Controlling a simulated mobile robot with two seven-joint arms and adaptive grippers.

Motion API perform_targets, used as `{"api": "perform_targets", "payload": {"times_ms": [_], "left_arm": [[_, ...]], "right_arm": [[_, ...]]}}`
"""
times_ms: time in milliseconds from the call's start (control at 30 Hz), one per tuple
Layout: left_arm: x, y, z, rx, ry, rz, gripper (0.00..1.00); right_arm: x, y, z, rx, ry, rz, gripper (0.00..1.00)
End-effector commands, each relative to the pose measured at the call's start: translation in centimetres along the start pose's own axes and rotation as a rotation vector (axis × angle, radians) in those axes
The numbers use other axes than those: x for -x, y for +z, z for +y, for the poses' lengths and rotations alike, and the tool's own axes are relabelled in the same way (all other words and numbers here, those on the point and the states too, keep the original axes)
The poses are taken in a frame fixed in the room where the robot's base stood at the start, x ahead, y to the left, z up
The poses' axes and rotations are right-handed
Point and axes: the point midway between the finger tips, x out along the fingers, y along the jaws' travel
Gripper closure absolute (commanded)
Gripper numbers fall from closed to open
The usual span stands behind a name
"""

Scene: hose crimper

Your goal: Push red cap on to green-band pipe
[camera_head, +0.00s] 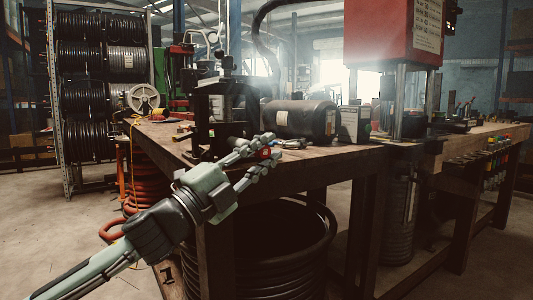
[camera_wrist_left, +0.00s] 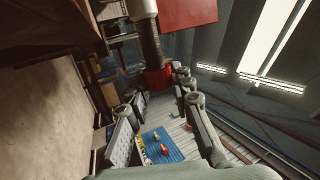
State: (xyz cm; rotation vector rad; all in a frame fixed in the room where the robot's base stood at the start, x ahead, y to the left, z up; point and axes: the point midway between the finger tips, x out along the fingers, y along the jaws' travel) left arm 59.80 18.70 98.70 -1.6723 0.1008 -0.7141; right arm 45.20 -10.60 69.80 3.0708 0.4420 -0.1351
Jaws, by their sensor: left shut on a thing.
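My left gripper (camera_head: 266,152) reaches in from the lower left, over the near corner of the workbench. Its fingers are shut on the red cap (camera_head: 265,153), a small red spot between the fingertips. In the left wrist view, a red piece (camera_wrist_left: 158,78) lies between the fingers of the gripper (camera_wrist_left: 163,98). A dark cylinder (camera_wrist_left: 150,45) lines up with that red piece; I cannot tell whether they touch or whether it is the pipe. A green band cannot be made out in either view. My right gripper is not in view.
The wooden workbench (camera_head: 345,158) carries a black clamp stand, a dark motor-like cylinder (camera_head: 300,119) and a small box (camera_head: 354,124). A red press (camera_head: 394,30) stands to the right. Hose reels (camera_head: 80,90) stand at the left.

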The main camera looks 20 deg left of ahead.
Motion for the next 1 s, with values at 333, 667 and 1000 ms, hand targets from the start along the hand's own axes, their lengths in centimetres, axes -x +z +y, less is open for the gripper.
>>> {"api": "perform_targets", "payload": {"times_ms": [333,667,1000], "left_arm": [[-0.1,0.6,-0.1,-0.002,-0.001,-0.007,0.68],[-0.1,0.4,0.0,-0.001,0.000,-0.004,0.54],[1.9,0.4,0.2,0.001,0.003,-0.005,0.54]], "right_arm": [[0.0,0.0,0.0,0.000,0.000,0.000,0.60],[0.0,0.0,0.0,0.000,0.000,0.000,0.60],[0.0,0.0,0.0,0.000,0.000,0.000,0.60]]}}
